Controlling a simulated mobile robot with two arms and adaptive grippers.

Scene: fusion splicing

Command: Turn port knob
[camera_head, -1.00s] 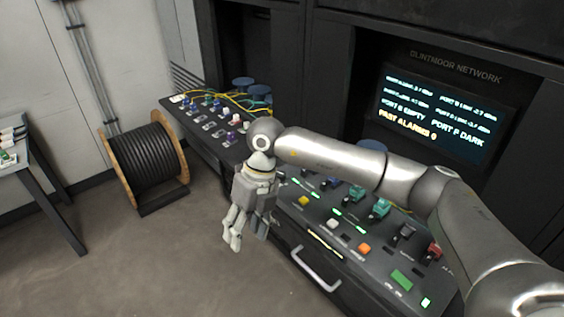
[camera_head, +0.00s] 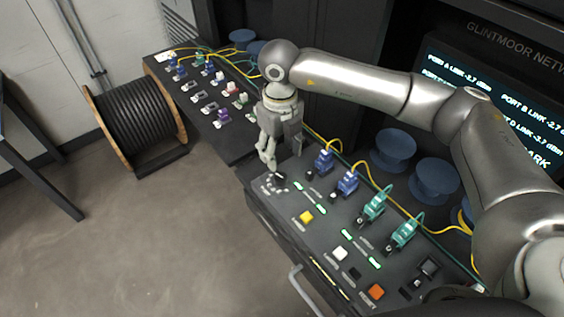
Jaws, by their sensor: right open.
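The port knob looks to be the small dark round knob (camera_head: 277,181) with a dial of pale marks around it, at the near left corner of the sloped console (camera_head: 330,232). My right gripper (camera_head: 280,158) points down just above and behind this knob, its fingers apart and empty. It looks close to the knob, but I cannot tell whether it touches. My left gripper is not in view.
Blue plugs (camera_head: 347,182) and green plugs (camera_head: 373,206) with yellow fibres stand right of the knob. Yellow (camera_head: 306,217), white (camera_head: 340,253) and orange (camera_head: 376,291) buttons line the front. A lit screen (camera_head: 490,110) stands behind. A cable drum (camera_head: 140,120) sits on the floor at left.

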